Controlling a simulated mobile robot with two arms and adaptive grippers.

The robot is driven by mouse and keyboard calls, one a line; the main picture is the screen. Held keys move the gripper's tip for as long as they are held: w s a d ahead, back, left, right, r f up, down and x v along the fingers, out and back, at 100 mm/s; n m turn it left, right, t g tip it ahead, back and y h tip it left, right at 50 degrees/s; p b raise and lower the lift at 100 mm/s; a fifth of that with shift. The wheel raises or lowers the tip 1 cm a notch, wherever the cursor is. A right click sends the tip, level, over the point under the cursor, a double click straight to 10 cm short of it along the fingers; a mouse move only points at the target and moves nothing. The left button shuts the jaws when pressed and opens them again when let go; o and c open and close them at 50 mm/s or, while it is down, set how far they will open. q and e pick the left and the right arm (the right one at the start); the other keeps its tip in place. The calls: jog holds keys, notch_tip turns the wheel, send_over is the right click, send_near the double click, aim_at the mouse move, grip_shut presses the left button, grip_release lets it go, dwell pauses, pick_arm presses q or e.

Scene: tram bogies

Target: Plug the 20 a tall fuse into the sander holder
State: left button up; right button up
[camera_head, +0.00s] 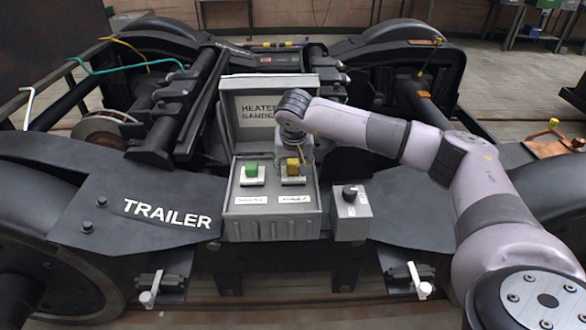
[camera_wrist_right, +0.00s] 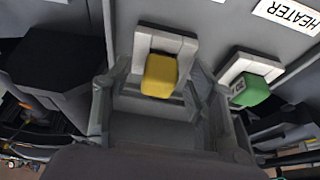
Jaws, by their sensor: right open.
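An open grey box (camera_head: 272,220) stands in the middle of the head view, its raised lid lettered HEATER and SANDER. A yellow fuse (camera_head: 292,166) sits in the white right-hand holder (camera_head: 293,181). A green fuse (camera_head: 252,170) sits in the white left-hand holder (camera_head: 251,182). The small labels under them are too blurred to read. My right gripper (camera_head: 305,158) is open and points down at the yellow fuse. In the right wrist view the yellow fuse (camera_wrist_right: 160,76) shows between the open fingers (camera_wrist_right: 162,105). The green fuse (camera_wrist_right: 250,91) is to the right, outside them.
A small grey box with a black knob (camera_head: 350,194) stands right of the fuse box. The dark bogie frame marked TRAILER (camera_head: 168,213) spreads around it. Teal and yellow cables (camera_head: 125,64) lie at the far left. The raised lid (camera_head: 245,95) stands close behind my gripper.

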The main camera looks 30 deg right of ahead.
grip_shut()
dwell(0.8)
jog(key=shift+r, duration=0.1)
jog(key=shift+r, duration=0.15)
jog(key=shift+w+r, duration=0.1)
jog(key=shift+r, duration=0.2)
notch_tip(320, 180, up, 10)
jog(key=p, duration=0.3)
notch_tip(320, 180, up, 9)
jog(key=p, duration=0.2)
send_over(293, 163)
pick_arm(q)
jog(key=s+a+f+g+y, duration=0.1)
jog(key=s+a+f+g, duration=0.2)
jog(key=s+g, duration=0.3)
jog(key=s, duration=0.4)
jog(key=shift+a, duration=0.15)
jog(key=shift+f+b, duration=0.1)
jog(key=shift+b, duration=0.2)
pick_arm(e)
jog(key=shift+a, duration=0.1)
